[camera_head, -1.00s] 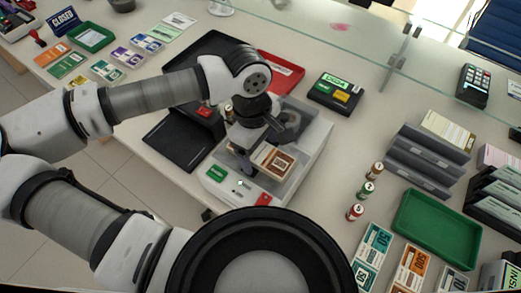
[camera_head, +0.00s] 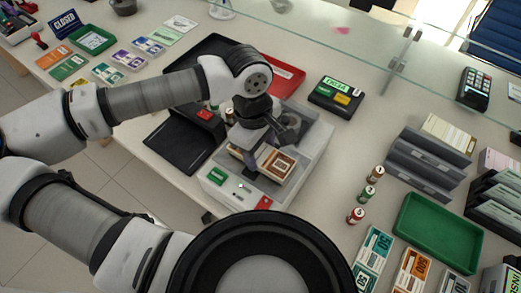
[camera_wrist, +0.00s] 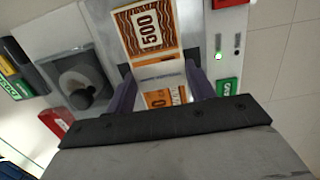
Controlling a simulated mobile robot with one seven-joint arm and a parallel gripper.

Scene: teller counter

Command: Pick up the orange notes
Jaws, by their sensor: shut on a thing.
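The orange notes (camera_head: 277,163), a banded bundle marked 500, are at the grey-white machine (camera_head: 300,177) with green and red buttons. They also show in the wrist view (camera_wrist: 150,30), with a pale band across them. My gripper (camera_head: 247,157) reaches down to the left end of the bundle. In the wrist view my gripper (camera_wrist: 160,75) has its two dark fingers on either side of the bundle, shut on it. The fingers partly hide the bundle's edges. Whether the bundle touches the machine beneath cannot be told.
Another orange note bundle (camera_head: 411,273) lies at the front right beside teal notes (camera_head: 374,249). A green tray (camera_head: 437,228), coin rolls (camera_head: 365,198) and grey racks (camera_head: 428,160) stand right of the machine. A black device (camera_head: 183,145) is close on its left. A glass screen runs behind.

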